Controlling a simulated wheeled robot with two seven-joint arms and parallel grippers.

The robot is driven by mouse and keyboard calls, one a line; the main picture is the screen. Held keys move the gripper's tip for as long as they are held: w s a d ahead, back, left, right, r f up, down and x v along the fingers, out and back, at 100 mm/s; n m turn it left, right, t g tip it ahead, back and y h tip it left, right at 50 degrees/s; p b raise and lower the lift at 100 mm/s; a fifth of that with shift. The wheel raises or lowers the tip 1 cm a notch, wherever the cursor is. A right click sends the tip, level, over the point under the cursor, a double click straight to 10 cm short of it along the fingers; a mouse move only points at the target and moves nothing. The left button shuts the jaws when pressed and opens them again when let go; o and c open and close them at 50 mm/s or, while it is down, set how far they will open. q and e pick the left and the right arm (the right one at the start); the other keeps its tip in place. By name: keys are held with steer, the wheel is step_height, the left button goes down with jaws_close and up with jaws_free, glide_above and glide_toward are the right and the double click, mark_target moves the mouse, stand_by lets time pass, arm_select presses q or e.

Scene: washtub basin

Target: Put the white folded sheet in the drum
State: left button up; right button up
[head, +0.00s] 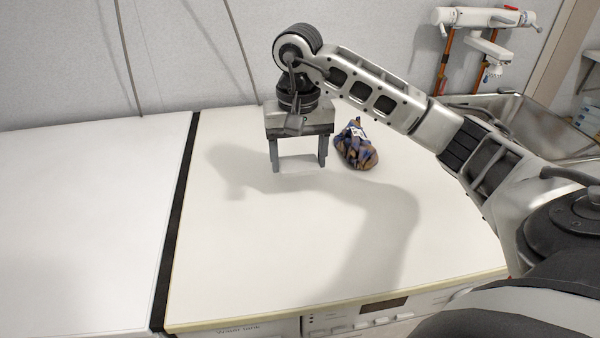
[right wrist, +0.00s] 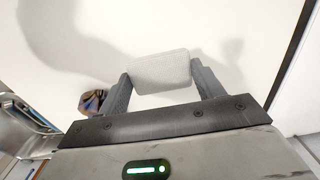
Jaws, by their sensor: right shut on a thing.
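The white folded sheet (right wrist: 160,73) is a small pale block between the two fingers of my right gripper (right wrist: 163,80) in the right wrist view. In the head view the right gripper (head: 298,160) points down over the white worktop, and the sheet (head: 298,163) shows faintly between its fingers. The gripper is shut on the sheet, with a finger against each end. I cannot tell whether the sheet touches the worktop. The drum is not visible; only the top front strip of a machine (head: 375,312) shows below the worktop edge. My left gripper is not in view.
A crumpled blue and brown cloth bundle (head: 356,146) lies on the worktop (head: 230,270) just right of the gripper. A metal sink (head: 535,115) with a tap (head: 485,17) is at the back right. A dark gap (head: 178,220) divides the two worktops. The front is clear.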

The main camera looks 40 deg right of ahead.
mark_target(299, 155)
steer(key=shift+w+d+f, duration=0.35)
steer(key=shift+w+f, duration=0.05)
steer(key=shift+f, duration=0.2)
steer(key=shift+w+d+f, duration=0.35)
steer(key=shift+w+f, duration=0.05)
steer(key=shift+f, duration=0.15)
steer(key=shift+w+d+f+p, duration=0.15)
steer(key=shift+f+p, duration=0.1)
steer(key=shift+f, duration=0.75)
steer(key=shift+w+d+f+p, duration=0.1)
steer(key=shift+f+p, duration=0.15)
steer(key=shift+f, duration=0.75)
steer(key=shift+f, duration=0.1)
